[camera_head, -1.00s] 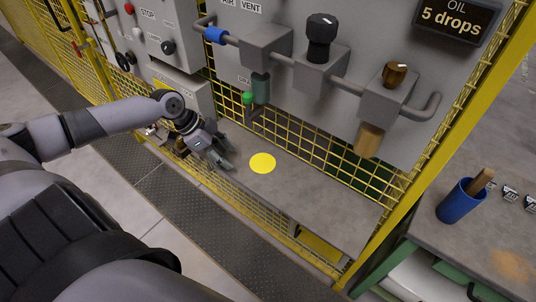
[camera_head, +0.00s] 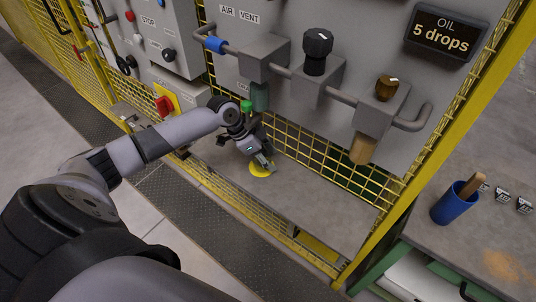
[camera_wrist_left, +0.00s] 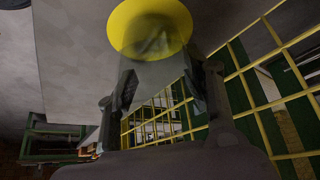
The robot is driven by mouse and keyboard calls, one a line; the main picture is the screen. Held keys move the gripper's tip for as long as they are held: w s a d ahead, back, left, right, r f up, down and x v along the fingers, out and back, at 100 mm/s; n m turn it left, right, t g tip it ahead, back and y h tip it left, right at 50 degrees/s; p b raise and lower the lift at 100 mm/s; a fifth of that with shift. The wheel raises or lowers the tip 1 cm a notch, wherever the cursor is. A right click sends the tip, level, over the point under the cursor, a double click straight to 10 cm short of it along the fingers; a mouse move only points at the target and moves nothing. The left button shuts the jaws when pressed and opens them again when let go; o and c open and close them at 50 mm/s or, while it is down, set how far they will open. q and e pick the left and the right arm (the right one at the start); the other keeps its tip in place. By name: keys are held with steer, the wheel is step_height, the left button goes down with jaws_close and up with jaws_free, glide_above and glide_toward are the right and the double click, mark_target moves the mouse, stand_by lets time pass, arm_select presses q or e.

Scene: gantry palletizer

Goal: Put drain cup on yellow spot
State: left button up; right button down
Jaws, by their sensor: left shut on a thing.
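The yellow spot (camera_head: 255,172) lies on the grey ledge (camera_head: 310,190) below the pipework, partly covered by my gripper. My left gripper (camera_head: 266,164) points down at the spot, with its fingertips just over or beside it. In the left wrist view the yellow spot (camera_wrist_left: 125,22) is straight ahead of the fingers. My left gripper (camera_wrist_left: 162,82) is shut there on a smoky, see-through drain cup (camera_wrist_left: 152,68), which overlaps the spot's near part. I cannot tell whether the cup touches the ledge. My right gripper is not in view.
Yellow mesh (camera_head: 310,155) stands close behind the ledge. A green-tipped drain valve (camera_head: 247,106) hangs just above my left wrist. Pipes with knobs (camera_head: 317,50) sit higher up. A blue cup (camera_head: 455,202) stands on the right-hand table. The ledge right of the spot is clear.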

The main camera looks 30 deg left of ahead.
arm_select(q)
steer(key=shift+s+a, duration=0.1)
steer(key=o, duration=1.2)
steer(key=shift+f, duration=0.15)
steer(key=shift+r, duration=0.2)
steer(key=b+v, duration=0.1)
steer(key=v, duration=1.1)
steer(key=shift+b, duration=0.35)
